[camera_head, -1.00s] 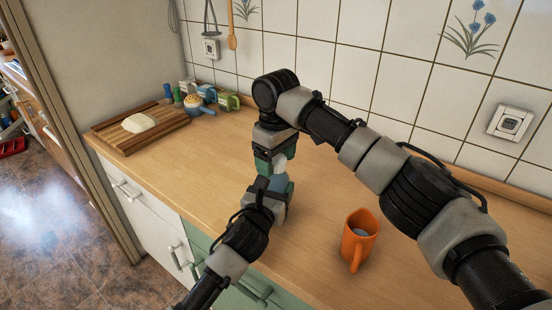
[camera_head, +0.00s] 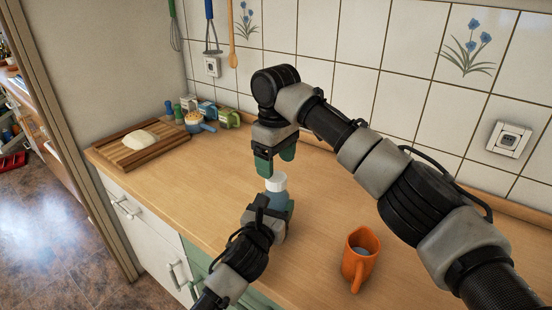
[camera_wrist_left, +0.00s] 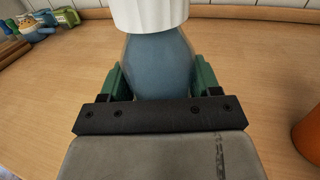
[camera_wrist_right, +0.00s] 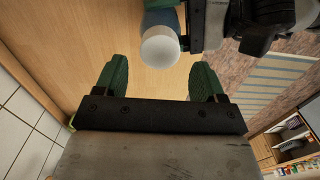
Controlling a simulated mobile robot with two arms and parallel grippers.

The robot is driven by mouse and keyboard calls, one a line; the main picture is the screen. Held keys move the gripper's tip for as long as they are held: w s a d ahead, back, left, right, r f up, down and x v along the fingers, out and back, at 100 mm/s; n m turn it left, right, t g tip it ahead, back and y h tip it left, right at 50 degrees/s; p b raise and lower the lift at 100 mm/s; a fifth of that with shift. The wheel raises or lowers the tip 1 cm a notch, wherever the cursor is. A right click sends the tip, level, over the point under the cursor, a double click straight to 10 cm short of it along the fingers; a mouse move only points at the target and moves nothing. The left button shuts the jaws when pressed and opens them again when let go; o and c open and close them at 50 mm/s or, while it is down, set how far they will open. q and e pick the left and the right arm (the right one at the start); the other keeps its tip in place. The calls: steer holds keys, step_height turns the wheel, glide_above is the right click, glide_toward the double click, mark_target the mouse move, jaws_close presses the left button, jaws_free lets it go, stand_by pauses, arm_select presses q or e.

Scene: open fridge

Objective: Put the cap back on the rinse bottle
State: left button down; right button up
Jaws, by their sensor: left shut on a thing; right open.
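The rinse bottle (camera_head: 273,200) is blue and stands upright at the counter's front part, with its white cap (camera_head: 276,183) on its top. My left gripper (camera_head: 272,208) is shut around the bottle's body. In the left wrist view the bottle (camera_wrist_left: 158,62) sits between the green fingers, and the white cap (camera_wrist_left: 150,15) is cut off by the top edge. My right gripper (camera_head: 274,164) is open and empty, just above and behind the cap. In the right wrist view the cap's round top (camera_wrist_right: 160,47) lies beyond the open fingers, apart from them.
An orange mug (camera_head: 360,258) stands on the counter to the right. A wooden cutting board (camera_head: 140,150) with a pale lump lies at the left, near several small containers (camera_head: 205,117) at the wall. The counter (camera_head: 330,200) between bottle and mug is clear.

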mark_target(276, 177)
step_height(276, 177, up, 3)
steer(key=n, duration=0.4)
steer(key=shift+r+n, duration=0.15)
steer(key=shift+n, duration=0.25)
steer(key=shift+f, duration=4.05)
steer(key=shift+c, duration=0.3)
steer(key=c, duration=0.9)
steer(key=o, duration=1.1)
steer(key=shift+r, duration=0.1)
